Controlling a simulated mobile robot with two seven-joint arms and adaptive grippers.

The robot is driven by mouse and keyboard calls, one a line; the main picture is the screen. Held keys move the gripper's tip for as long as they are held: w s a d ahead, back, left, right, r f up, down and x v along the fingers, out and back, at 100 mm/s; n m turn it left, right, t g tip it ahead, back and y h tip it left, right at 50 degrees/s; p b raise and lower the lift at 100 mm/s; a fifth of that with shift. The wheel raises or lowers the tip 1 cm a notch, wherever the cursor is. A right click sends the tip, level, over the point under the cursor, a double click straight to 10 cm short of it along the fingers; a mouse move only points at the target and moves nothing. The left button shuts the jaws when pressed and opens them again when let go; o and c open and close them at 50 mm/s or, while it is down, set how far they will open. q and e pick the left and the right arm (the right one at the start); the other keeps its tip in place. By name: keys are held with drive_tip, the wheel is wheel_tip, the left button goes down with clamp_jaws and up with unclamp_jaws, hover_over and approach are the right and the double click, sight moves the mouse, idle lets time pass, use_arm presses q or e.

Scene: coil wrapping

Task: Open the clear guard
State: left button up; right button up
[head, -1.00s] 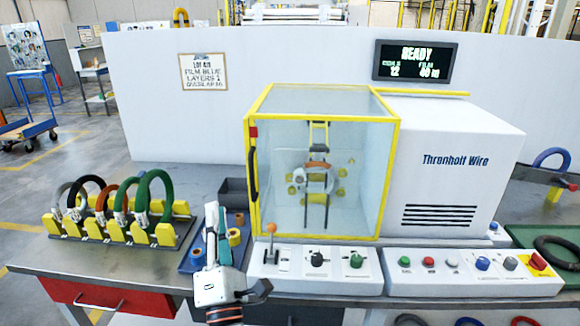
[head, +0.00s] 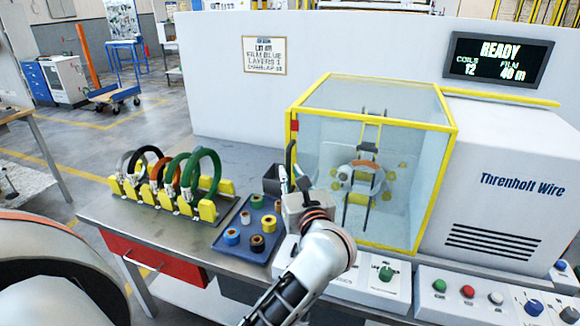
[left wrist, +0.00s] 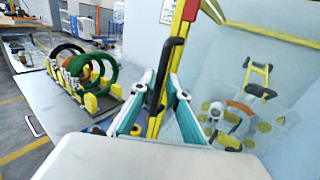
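The clear guard (head: 325,225) is a see-through box with a yellow frame on the front of the machine, and it looks shut. Its black upright handle (head: 290,158) is at the guard's left front edge. The handle also shows large in the left wrist view (left wrist: 170,62). My left gripper (head: 293,184) is at the handle's lower part. In the left wrist view its two teal fingers (left wrist: 160,97) stand apart, with the handle between them; I cannot tell if they touch it. Inside the guard is a coil (head: 368,178) on a holder. My right gripper is not in view.
A blue tray with film rolls (head: 235,222) lies just left of my gripper. A rack of coils (head: 160,190) stands farther left. Control panels (head: 440,292) run along the bench front. The display (head: 500,60) reads READY.

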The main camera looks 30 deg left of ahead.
use_arm(q)
drive_tip(key=shift+x, duration=1.4)
clamp_jaws()
drive_tip(key=shift+w+d, duration=0.1)
drive_tip(key=shift+d, duration=0.05)
